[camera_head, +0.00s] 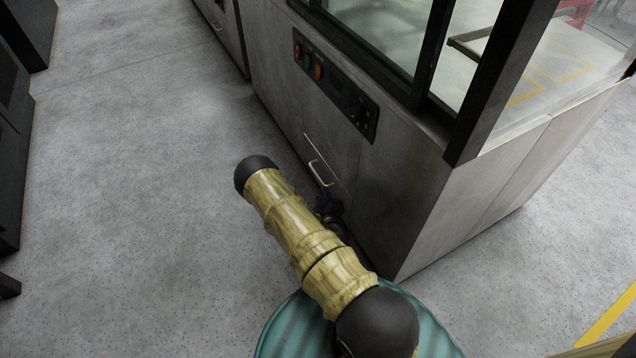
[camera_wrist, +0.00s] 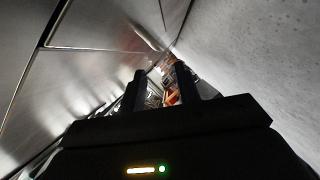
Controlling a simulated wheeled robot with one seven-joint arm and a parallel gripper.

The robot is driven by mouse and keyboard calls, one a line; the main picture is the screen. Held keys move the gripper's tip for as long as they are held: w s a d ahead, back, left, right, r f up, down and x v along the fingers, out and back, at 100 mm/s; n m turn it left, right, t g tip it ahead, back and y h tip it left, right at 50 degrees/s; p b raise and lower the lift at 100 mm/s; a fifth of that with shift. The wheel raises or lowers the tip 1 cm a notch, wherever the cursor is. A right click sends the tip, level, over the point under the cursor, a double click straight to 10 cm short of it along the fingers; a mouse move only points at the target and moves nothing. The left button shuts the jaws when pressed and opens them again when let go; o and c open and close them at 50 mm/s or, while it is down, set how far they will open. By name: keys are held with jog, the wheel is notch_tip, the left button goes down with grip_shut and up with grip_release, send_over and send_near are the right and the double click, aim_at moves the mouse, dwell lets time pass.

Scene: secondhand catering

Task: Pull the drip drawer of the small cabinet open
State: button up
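The small cabinet (camera_head: 400,190) is grey metal with a glazed top. Low on its long side is the drip drawer (camera_head: 332,165), a panel that looks flush with the cabinet face, with a pale bar handle (camera_head: 319,173). My arm reaches along that side, and my gripper is mostly hidden behind it in the head view, close to the handle's lower end. In the wrist view my gripper (camera_wrist: 161,90) is open, its two dark fingers apart with nothing seen held between them. A metal panel with dark seams (camera_wrist: 85,60) runs close along the left there; I cannot clearly make out the handle.
A control panel (camera_head: 335,85) with coloured buttons sits above the drawer. Another metal unit (camera_head: 222,30) stands beyond the cabinet. Dark furniture (camera_head: 15,150) lines the left edge. The grey floor (camera_head: 140,190) between is clear.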

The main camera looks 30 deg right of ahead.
aim_at(318, 178)
jog(key=b+x, duration=0.4)
jog(key=x, duration=0.6)
jog(key=shift+f+b, duration=0.1)
jog(key=shift+b, duration=0.3)
grip_shut()
